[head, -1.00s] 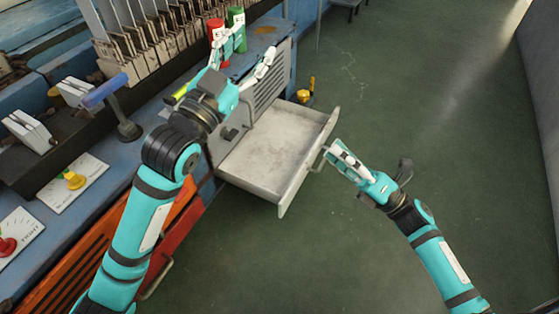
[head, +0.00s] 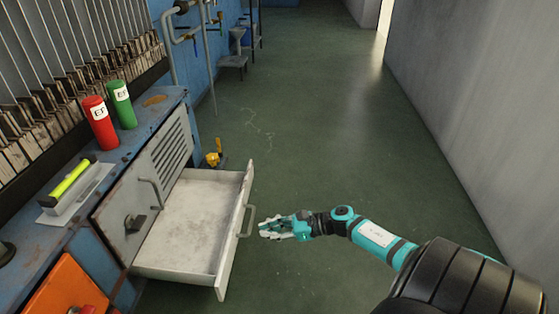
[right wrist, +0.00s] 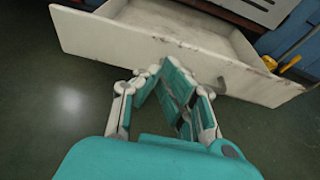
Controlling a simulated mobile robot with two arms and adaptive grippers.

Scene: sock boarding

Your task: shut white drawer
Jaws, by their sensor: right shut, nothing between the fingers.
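The white drawer (head: 192,222) is pulled out of the blue machine cabinet in the head view, and its inside looks empty. Its front panel (head: 235,236) carries a handle (head: 248,220) and faces right. My right gripper (head: 264,229) is just to the right of the handle, with its fingers pointing at the drawer front. It is shut and empty. In the right wrist view the fingers (right wrist: 160,72) meet in front of the drawer's front panel (right wrist: 125,50); I cannot tell whether they touch it. My left gripper is out of view.
A red cylinder (head: 101,123) and a green cylinder (head: 122,105) stand on the cabinet top. A yellow-green handled tool (head: 70,182) lies nearer. A yellow object (head: 213,156) is on the floor behind the drawer. The green floor to the right is clear up to the grey wall (head: 470,100).

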